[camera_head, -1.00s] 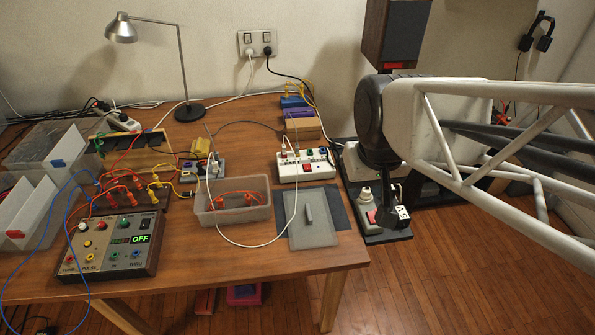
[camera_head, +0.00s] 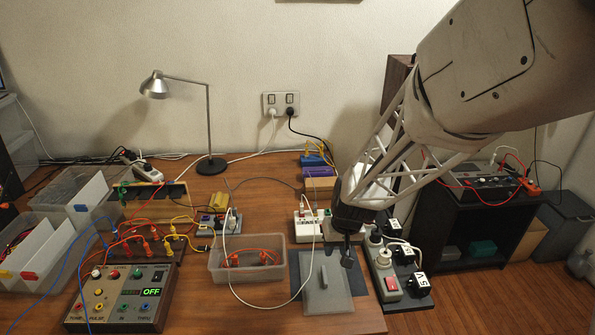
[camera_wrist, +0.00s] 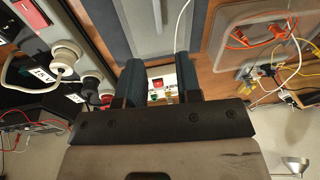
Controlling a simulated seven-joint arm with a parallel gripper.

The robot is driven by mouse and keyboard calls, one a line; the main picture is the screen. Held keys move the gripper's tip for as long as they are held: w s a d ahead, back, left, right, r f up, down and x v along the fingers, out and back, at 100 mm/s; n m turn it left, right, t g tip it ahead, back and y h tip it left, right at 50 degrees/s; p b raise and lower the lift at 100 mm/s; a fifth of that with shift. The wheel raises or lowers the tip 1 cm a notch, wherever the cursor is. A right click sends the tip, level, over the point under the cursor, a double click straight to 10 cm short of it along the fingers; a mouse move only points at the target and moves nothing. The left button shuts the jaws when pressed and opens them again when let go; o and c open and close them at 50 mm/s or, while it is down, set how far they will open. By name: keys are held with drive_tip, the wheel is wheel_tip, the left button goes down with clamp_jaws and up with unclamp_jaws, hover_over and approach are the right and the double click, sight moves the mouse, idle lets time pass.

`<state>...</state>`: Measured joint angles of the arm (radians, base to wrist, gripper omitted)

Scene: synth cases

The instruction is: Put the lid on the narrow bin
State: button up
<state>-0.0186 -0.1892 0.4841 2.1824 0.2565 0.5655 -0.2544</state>
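A flat grey translucent lid (camera_head: 341,302) with an upright bar handle (camera_head: 324,275) lies on a dark mat near the table's front right edge. The lid also shows at the top of the wrist view (camera_wrist: 122,14). A narrow clear bin (camera_head: 247,272), open on top and holding orange leads, stands just left of it; its edge shows at the right in the wrist view (camera_wrist: 222,55). My gripper (camera_head: 349,256) hangs above the lid's back right part, apart from the handle. In the wrist view its fingers (camera_wrist: 159,68) are spread with nothing between them.
A white cable (camera_head: 231,280) loops over the bin. A control box (camera_head: 123,297) and more clear bins (camera_head: 50,262) stand left.

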hover_over(325, 274)
drive_tip(key=d, duration=0.1)
wheel_tip(325, 274, down, 7)
drive_tip(key=shift+s+r, duration=0.1)
drive_tip(key=shift+s, duration=0.05)
drive_tip(key=shift+a+f, duration=0.1)
drive_tip(key=shift+f, duration=1.15)
drive_tip(key=shift+f, duration=0.15)
drive_tip(key=shift+a+f, duration=0.15)
drive_tip(key=shift+f, duration=1.1)
drive_tip(key=shift+a+f, duration=0.15)
drive_tip(key=shift+f, duration=1.05)
clamp_jaws()
